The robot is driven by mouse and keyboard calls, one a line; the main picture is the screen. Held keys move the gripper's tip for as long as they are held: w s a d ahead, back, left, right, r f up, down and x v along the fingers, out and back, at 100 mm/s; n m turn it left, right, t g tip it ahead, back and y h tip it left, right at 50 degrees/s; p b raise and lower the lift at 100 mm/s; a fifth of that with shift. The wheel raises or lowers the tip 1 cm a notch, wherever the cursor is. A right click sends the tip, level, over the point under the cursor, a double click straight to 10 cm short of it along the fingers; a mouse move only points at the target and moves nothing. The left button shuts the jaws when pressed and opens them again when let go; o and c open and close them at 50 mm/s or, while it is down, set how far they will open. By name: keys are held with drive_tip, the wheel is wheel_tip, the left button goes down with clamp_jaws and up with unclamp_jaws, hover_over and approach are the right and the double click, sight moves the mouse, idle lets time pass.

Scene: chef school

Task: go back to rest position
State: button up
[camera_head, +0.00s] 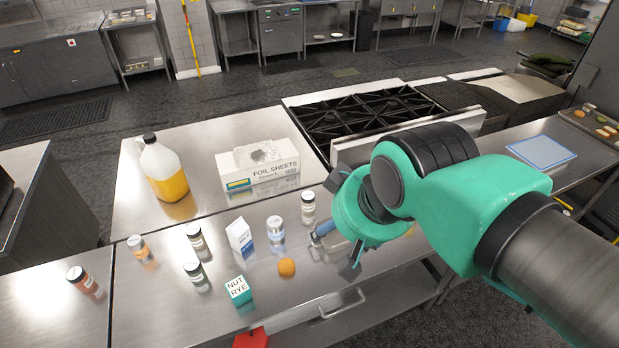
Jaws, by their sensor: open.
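My gripper (345,226) hangs over the front counter near the picture's middle, with its dark fingers spread apart. No object shows between the fingers. My green arm reaches in from the right edge and hides part of the counter behind it. An orange fruit (286,267) lies on the steel counter (215,318) left of the gripper. A blue-handled item (323,230) lies close beside or under the gripper, partly hidden; I cannot tell whether they touch.
Several jars, including one by the gripper (308,206), a white-blue carton (240,237) and a nut rye box (239,290) stand on the counter. Behind are a jug (163,170), a foil box (258,168) and a stove (375,115). Floor (240,85) beyond is clear.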

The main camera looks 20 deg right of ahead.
wheel_tip(320, 180, down, 10)
drive_tip(key=b, duration=0.9)
drive_tip(key=shift+r, duration=0.2)
drive_tip(key=shift+o, duration=0.5)
